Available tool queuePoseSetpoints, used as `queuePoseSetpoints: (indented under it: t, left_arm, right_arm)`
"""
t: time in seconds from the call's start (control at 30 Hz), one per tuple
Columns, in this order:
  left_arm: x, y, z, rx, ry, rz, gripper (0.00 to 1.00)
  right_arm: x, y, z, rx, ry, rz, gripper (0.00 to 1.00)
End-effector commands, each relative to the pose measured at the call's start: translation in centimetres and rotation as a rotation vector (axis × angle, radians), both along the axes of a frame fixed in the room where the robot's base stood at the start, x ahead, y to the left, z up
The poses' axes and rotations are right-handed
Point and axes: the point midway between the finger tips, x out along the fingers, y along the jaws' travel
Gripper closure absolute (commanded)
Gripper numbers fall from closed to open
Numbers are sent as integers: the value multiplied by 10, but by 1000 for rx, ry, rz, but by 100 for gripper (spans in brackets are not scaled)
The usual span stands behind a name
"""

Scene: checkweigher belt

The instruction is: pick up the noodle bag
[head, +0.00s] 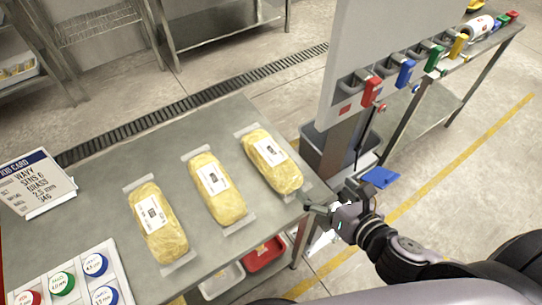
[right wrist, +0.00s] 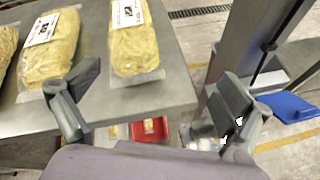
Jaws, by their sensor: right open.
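Three clear bags of yellow noodles with white labels lie side by side on the grey metal table (head: 120,170). They are the left noodle bag (head: 158,225), the middle noodle bag (head: 217,190) and the right noodle bag (head: 272,162). My right gripper (head: 318,213) is at the table's right edge, just off the near end of the right bag. In the right wrist view its jaws (right wrist: 155,115) are apart with nothing between them, and the right bag (right wrist: 132,45) lies beyond them. The middle bag (right wrist: 50,48) is at the upper left there. My left gripper is not in view.
A job card (head: 36,183) stands at the table's left. A tray of round colored tokens (head: 75,280) lies at the front left. A red bin (head: 264,254) and a white bin (head: 221,281) sit below the table. A grey post and panel (head: 375,50) rise at the right.

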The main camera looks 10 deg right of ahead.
Motion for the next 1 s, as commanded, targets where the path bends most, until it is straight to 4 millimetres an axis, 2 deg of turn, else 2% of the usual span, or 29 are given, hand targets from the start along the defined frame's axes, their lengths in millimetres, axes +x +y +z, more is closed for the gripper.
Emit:
queuePoseSetpoints:
  t: [0.03,0.13,0.23,0.37,0.5,0.57,0.83,1.0]
  left_arm:
    - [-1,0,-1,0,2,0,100]
    - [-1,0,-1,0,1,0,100]
    - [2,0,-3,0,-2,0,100]
    - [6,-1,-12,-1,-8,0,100]
    - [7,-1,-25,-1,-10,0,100]
    - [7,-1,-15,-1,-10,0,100]
    - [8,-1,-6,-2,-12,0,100]
    - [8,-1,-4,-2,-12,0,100]
  right_arm:
    - [-4,7,5,-85,-36,89,4]
    - [-10,18,13,-207,-98,213,4]
    - [-12,23,15,-262,-127,267,4]
    - [-3,27,10,-273,-139,274,4]
    - [12,33,4,-272,-139,275,4]
    - [21,35,5,-271,-135,270,4]
    - [66,52,-14,-269,-134,269,4]
    - [87,61,-26,-269,-131,271,4]
